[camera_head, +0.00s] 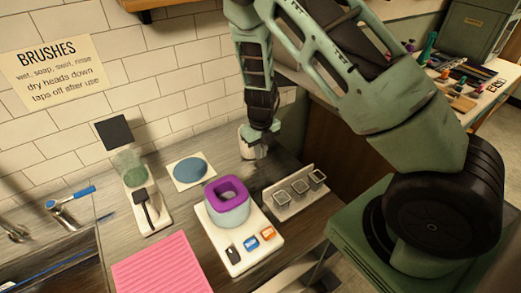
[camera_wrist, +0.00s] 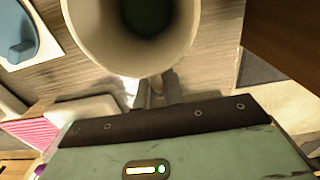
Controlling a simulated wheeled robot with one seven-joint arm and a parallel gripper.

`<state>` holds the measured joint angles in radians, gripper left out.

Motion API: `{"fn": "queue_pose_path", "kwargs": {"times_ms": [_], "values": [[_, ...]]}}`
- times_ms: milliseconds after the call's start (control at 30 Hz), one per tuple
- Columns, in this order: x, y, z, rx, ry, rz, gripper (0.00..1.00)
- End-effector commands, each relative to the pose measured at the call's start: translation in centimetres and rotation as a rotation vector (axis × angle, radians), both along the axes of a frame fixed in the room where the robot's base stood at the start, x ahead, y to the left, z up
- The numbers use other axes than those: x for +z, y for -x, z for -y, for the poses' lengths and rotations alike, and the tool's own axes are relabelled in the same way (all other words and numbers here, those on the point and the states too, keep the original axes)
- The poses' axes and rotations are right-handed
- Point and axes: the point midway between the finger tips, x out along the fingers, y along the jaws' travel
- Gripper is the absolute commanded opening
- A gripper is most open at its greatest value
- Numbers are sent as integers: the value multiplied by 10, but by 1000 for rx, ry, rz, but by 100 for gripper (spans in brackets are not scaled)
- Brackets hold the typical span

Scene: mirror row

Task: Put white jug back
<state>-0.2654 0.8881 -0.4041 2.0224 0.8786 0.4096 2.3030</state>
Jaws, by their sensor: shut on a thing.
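The white jug (camera_head: 247,144) is at the back of the counter in the head view, partly hidden behind my gripper (camera_head: 263,143). In the wrist view the jug (camera_wrist: 88,42) is large, with its round open mouth facing the camera and a dark inside. My gripper (camera_wrist: 157,90) is shut on the jug at the side nearest the wrist; the exact grip spot is hard to see. I cannot tell whether the jug's base touches the counter. A white square mat with a blue disc (camera_head: 190,170) lies to the left of the jug.
A purple-topped pot (camera_head: 228,202) stands on a white board in front. A rack with square cups (camera_head: 297,190) is to its right. A brown wooden panel (camera_wrist: 287,35) borders the counter.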

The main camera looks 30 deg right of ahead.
Motion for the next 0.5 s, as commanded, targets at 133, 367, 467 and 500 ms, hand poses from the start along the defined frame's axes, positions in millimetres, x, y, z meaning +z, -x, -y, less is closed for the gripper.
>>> {"fn": "queue_pose_path", "kwargs": {"times_ms": [133,367,467,500], "values": [[1,-1,0,0,0,2,0],[-2,-1,0,0,0,2,18],[-2,-1,0,0,0,1,31],[-2,-1,0,0,0,1,31]]}}
